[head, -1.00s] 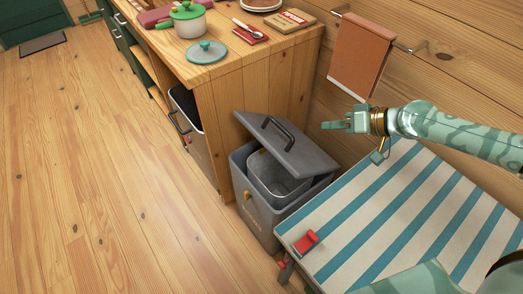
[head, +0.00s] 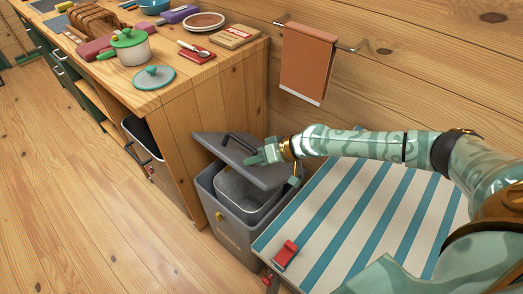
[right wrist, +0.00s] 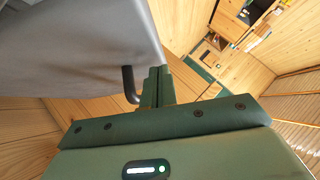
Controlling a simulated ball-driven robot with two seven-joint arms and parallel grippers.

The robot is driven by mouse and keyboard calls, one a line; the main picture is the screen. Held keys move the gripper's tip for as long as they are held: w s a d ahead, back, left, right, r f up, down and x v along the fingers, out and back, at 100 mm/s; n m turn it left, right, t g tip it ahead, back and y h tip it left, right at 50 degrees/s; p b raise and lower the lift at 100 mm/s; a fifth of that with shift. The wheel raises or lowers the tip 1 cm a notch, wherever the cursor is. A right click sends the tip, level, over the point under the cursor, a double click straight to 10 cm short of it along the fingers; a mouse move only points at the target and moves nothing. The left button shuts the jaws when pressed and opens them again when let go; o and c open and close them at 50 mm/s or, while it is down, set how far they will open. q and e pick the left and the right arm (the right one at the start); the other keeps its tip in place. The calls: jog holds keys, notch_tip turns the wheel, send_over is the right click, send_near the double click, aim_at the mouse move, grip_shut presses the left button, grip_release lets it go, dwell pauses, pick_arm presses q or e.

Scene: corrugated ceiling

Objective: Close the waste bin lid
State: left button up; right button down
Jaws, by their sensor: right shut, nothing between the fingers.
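The grey waste bin (head: 212,205) stands on the floor between the wooden counter and the striped table. Its grey lid (head: 212,144) is partly open, tilted above the bin, with the inner bucket (head: 234,185) visible below it. A dark handle (head: 237,137) sits on the lid's top. My right gripper (head: 254,157) is shut and empty at the lid's upper face, near one end of the handle. In the right wrist view the shut fingers (right wrist: 155,86) are close beside the handle (right wrist: 129,84) and lid (right wrist: 80,45); I cannot tell whether they touch. My left gripper is not in view.
The striped table (head: 335,205) with a small red object (head: 286,254) stands right of the bin. The wooden counter (head: 205,105), holding a pot (head: 132,48) and other kitchenware, is behind and left. An orange towel (head: 307,62) hangs on the wall. The left floor is clear.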

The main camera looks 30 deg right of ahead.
jog(key=shift+s+a+f, duration=0.1)
jog(key=shift+a+f, duration=0.1)
jog(key=shift+f, duration=0.1)
jog(key=s+a+f+b, duration=0.1)
jog(key=a+f, duration=0.3)
jog(key=f, duration=0.2)
jog(key=shift+s+a+f+b, duration=0.25)
jog(key=shift+s+a+b, duration=0.05)
jog(key=shift+s+b, duration=0.05)
